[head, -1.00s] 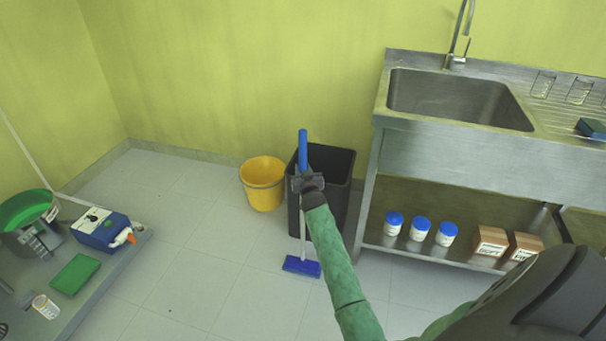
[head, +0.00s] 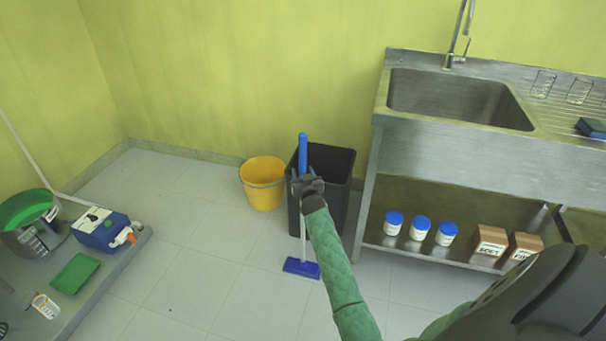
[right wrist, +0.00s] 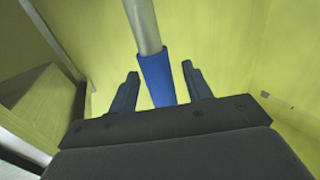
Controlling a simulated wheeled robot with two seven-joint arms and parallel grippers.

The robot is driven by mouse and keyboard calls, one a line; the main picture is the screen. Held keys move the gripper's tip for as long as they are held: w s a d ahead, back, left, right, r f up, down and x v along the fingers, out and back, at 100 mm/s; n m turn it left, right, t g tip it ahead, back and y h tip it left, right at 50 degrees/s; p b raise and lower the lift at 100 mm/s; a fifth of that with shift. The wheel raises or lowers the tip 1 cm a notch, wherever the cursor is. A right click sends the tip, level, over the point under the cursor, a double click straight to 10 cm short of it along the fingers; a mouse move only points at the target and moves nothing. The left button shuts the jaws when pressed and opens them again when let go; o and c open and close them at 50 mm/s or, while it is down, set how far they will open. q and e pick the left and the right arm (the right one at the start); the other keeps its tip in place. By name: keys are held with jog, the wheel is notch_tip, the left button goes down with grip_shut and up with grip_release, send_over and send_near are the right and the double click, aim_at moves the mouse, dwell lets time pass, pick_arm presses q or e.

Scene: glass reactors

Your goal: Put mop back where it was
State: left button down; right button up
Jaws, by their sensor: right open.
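The mop stands nearly upright on the floor in the head view, in front of the dark bin. Its blue grip (head: 303,150) is at the top and its blue head (head: 301,268) rests on the tiles. My right gripper (head: 304,181) is at the lower part of the blue grip. In the right wrist view the open fingers (right wrist: 158,88) stand either side of the mop's blue grip (right wrist: 156,76), with gaps on both sides. The grey pole (right wrist: 143,25) runs on beyond it. My left gripper is not in view.
The dark bin (head: 335,190) stands right behind the mop, with a yellow bucket (head: 263,184) to its left. The steel sink unit (head: 430,150) is to the right, with jars and boxes on its shelf. A low grey bench (head: 100,275) is at left. Floor between is clear.

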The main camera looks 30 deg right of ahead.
jog(key=shift+s, duration=0.15)
pick_arm(q)
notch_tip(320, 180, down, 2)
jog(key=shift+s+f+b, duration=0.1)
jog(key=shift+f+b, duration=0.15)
jog(key=shift+b, duration=0.05)
pick_arm(e)
jog(key=v, duration=1.1)
jog(key=shift+s+a, duration=0.15)
jog(key=shift+s, duration=0.2)
jog(key=s+a+f+n+g+y, duration=0.2)
jog(key=s+a+f+y, duration=0.1)
jog(key=s+a+f, duration=0.6)
jog(key=s+a+f+n+g+y, duration=0.1)
jog(key=s+a+f+g+y, duration=0.2)
jog(key=s+a, duration=0.6)
jog(key=s+a+f+n+g+y, duration=0.2)
jog(key=s+a+f, duration=0.5)
jog(key=a, duration=0.5)
jog(key=s+a+f+n+g+y, duration=0.1)
jog(key=s+a+f+g+y, duration=0.1)
jog(key=s+a, duration=1)
jog(key=shift+s+a+f+n+g+y, duration=0.25)
jog(key=shift+s+f+n+g+y, duration=0.15)
jog(key=shift+s+f+g, duration=0.65)
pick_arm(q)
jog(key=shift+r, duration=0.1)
pick_arm(e)
jog(key=shift+s+r, duration=0.1)
jog(key=shift+r, duration=0.15)
